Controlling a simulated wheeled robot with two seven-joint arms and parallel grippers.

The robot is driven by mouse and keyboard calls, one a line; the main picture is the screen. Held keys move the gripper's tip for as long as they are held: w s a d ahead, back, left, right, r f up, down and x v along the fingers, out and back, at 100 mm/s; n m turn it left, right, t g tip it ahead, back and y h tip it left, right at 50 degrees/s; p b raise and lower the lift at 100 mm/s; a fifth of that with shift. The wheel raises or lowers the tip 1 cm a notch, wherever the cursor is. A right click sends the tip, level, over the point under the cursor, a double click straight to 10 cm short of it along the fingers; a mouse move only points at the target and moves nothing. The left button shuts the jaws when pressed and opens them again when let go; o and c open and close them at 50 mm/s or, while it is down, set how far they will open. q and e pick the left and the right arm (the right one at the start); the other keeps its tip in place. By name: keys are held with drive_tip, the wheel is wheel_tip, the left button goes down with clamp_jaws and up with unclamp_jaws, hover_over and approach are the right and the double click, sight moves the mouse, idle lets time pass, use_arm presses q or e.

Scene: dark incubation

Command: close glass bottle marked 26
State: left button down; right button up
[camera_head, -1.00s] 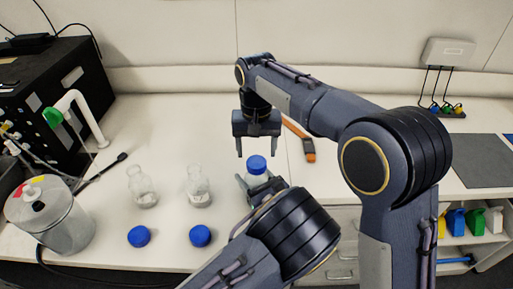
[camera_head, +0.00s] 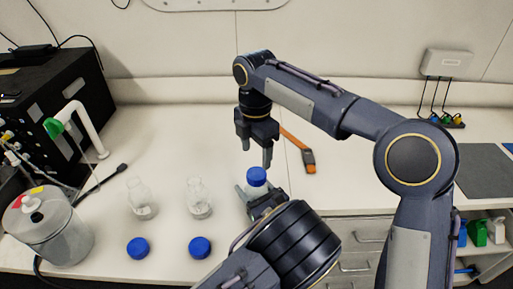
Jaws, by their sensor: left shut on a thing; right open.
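A glass bottle (camera_head: 257,190) with a blue cap (camera_head: 257,174) on its top stands upright near the front middle of the bench. No number can be read on it. My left gripper (camera_head: 257,193) is shut around the bottle's body, below the cap. My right gripper (camera_head: 256,156) is open and empty, just above the cap, its fingers pointing down and apart from it. Two open glass bottles, one on the left (camera_head: 141,202) and one in the middle (camera_head: 199,204), stand without caps. Two blue caps (camera_head: 138,248) (camera_head: 200,247) lie in front of them.
A metal canister (camera_head: 50,232) and a black box (camera_head: 50,95) with a white pipe (camera_head: 90,128) are at the left. An orange-handled tool (camera_head: 300,149) lies behind my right gripper. A grey mat (camera_head: 482,168) is at the right. Bench space behind the open bottles is clear.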

sight(256, 173)
drive_tip(key=shift+r+n, duration=0.2)
drive_tip(key=shift+n, duration=0.6)
drive_tip(key=shift+f, duration=4)
drive_tip(key=c, duration=1)
drive_tip(key=m, duration=0.6)
drive_tip(key=shift+m, duration=0.4)
drive_tip(key=m, duration=0.8)
drive_tip(key=o, duration=1.2)
drive_tip(key=shift+c, duration=0.2)
